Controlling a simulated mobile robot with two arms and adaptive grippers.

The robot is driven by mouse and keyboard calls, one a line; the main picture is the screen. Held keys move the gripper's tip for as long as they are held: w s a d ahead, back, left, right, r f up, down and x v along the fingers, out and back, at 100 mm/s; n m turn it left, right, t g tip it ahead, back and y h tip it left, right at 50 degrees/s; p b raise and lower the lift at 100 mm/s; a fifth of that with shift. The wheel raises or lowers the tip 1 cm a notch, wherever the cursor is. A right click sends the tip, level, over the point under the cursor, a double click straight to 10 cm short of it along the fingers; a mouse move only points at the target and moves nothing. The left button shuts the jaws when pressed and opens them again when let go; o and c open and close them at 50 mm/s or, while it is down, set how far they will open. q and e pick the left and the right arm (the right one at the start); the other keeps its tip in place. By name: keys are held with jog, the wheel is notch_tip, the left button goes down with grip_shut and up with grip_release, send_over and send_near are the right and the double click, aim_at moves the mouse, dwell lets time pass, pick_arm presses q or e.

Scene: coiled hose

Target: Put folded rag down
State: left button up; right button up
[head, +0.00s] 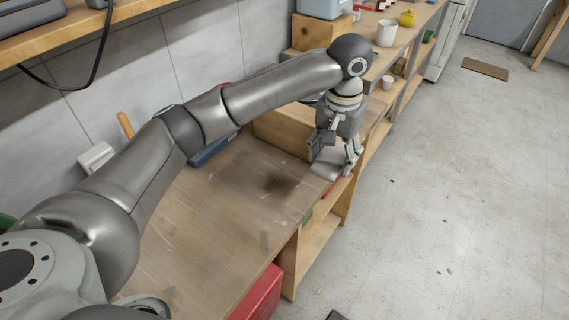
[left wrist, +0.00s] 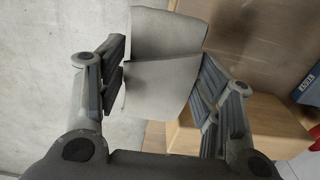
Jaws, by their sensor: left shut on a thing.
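I cannot tell whether the rag touches the bench top. My right gripper is not in view.
A wooden box (head: 283,131) stands on the bench behind the gripper. A blue item (head: 213,150) lies by the wall. A red cabinet (head: 260,296) is below the front edge. A white mug (head: 387,33) stands farther back. The bench middle is clear.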

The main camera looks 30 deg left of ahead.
pick_arm(q)
jog(key=a+f+p, duration=0.1)
jog(key=a+f, duration=0.1)
jog(key=a, duration=0.4)
jog(key=p, duration=0.1)
send_near(281, 179)
jog(key=shift+d+f, duration=0.5)
jog(key=shift+d, duration=0.4)
jog(key=shift+a+f, duration=0.1)
jog(key=shift+f, duration=0.15)
jog(key=shift+a+f, duration=0.25)
jog(key=f+p, duration=0.1)
jog(key=a+f, duration=0.1)
jog(key=f, duration=0.1)
jog(key=shift+a+f+p, duration=0.2)
jog(key=shift+f+p, duration=0.05)
jog(key=shift+p, duration=0.15)
jog(key=shift+w+f, duration=0.1)
jog(key=shift+f, duration=0.45)
jog(key=shift+d, duration=0.1)
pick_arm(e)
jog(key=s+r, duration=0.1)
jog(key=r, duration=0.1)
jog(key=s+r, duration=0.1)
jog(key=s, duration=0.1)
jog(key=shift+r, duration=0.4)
